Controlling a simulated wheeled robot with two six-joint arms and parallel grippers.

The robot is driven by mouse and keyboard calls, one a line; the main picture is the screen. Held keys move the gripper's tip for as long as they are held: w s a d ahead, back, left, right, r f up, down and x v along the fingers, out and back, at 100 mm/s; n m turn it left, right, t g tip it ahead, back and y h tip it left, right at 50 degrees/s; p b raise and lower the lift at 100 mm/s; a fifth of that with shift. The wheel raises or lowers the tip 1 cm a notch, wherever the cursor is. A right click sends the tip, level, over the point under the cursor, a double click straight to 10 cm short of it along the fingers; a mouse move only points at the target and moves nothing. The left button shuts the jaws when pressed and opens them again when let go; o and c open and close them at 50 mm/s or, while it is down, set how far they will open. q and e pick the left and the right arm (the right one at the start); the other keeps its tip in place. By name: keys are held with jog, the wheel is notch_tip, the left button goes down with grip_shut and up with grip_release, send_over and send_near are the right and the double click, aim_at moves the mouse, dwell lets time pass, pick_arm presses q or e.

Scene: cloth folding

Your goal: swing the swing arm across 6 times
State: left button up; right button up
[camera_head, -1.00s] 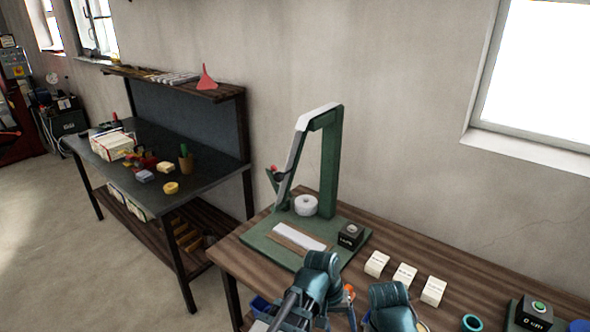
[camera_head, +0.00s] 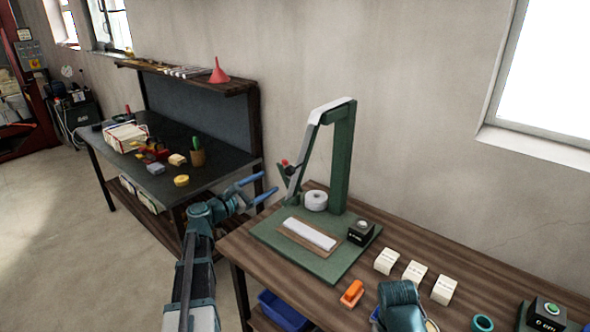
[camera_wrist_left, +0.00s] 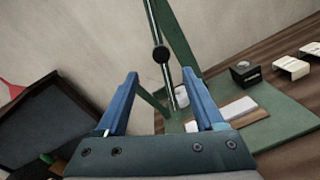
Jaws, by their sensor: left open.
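The post stands on a green base plate (camera_head: 327,262). My left gripper (camera_head: 268,184) is open and empty, its blue fingers just left of the arm's lower end. In the left wrist view the swing arm (camera_wrist_left: 166,75) and its black knob show beyond and between the open fingers (camera_wrist_left: 160,74); I cannot tell contact.
On the base are a white roll (camera_head: 315,200), a white strip on a brown pad (camera_head: 308,235) and a black box (camera_head: 361,233). White blocks (camera_head: 414,272) and an orange object (camera_head: 352,293) lie right and in front. A dark workbench (camera_head: 210,163) stands left.

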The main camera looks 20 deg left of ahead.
aim_at(295, 167)
pick_arm(q)
jog(key=x, duration=1.3)
jog(key=shift+w+d, duration=0.2)
jog(key=shift+w, duration=0.15)
grip_shut()
dwell(0.9)
